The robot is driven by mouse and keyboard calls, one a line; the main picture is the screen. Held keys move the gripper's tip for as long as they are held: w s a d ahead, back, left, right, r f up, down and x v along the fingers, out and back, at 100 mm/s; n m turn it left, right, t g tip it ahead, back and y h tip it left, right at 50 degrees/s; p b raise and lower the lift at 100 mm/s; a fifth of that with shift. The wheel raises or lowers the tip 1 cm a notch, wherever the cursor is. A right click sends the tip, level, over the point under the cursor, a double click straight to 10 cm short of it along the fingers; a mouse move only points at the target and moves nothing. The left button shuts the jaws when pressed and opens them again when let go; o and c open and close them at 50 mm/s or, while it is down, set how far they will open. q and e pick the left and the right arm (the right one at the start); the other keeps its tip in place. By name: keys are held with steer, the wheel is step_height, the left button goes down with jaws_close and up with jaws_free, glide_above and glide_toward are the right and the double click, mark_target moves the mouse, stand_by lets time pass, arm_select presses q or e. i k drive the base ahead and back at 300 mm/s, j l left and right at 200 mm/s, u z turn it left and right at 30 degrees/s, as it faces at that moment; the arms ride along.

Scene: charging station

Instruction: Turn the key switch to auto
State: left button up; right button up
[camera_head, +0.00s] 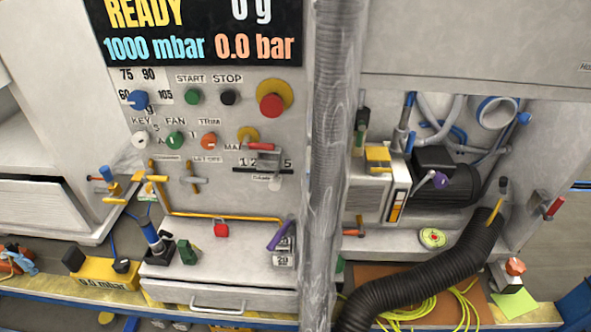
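The control panel (225,120) stands upright at the left centre. The key switch (140,140) is a small pale knob under the label "KEY", at the panel's left side. Its setting and any "auto" mark are too small to read. A green fan knob (175,140) and an orange trim knob (209,140) sit to its right. A blue dial (138,98) is above it. Neither of my grippers shows in the head view, and nothing is seen touching the switch.
A grey ribbed vertical hose (336,150) stands right of the panel. A red mushroom button (271,104) is at upper right of the panel. Yellow piping (225,216) and a drawer (215,298) lie below. A black corrugated hose (430,275) curves at lower right.

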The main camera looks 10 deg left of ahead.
mark_target(140, 139)
steer(key=u, duration=1.45)
